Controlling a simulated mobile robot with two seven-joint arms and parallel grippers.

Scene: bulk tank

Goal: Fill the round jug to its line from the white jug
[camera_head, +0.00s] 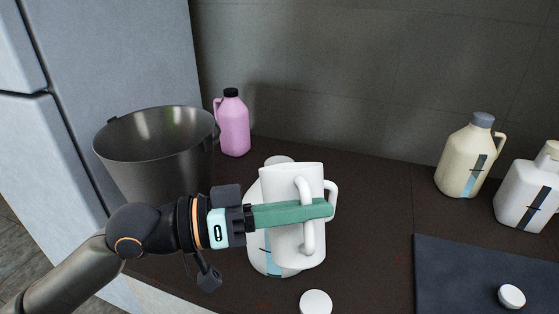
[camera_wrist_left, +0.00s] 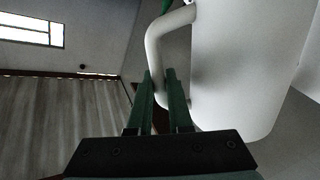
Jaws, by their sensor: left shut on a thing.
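My left gripper (camera_head: 318,209) is shut on the handle of the white jug (camera_head: 284,184), with its green fingers across the jug's front. The white jug looks about upright, and its contents cannot be seen. The left wrist view shows the fingers (camera_wrist_left: 160,98) at the handle (camera_wrist_left: 158,42), beside the white body (camera_wrist_left: 238,60). The round jug (camera_head: 259,258), pale with a dark and blue strip low on its side, stands behind the white jug. Its mouth and most of its body are hidden; a second handle shows at the right. My right gripper is not in view.
A metal bucket (camera_head: 150,165) stands at left and a pink jug (camera_head: 233,128) behind. A cream jug (camera_head: 460,160) and a white bottle (camera_head: 525,195) stand right. White caps lie in front (camera_head: 315,303) and on the dark mat (camera_head: 455,270). The counter between is clear.

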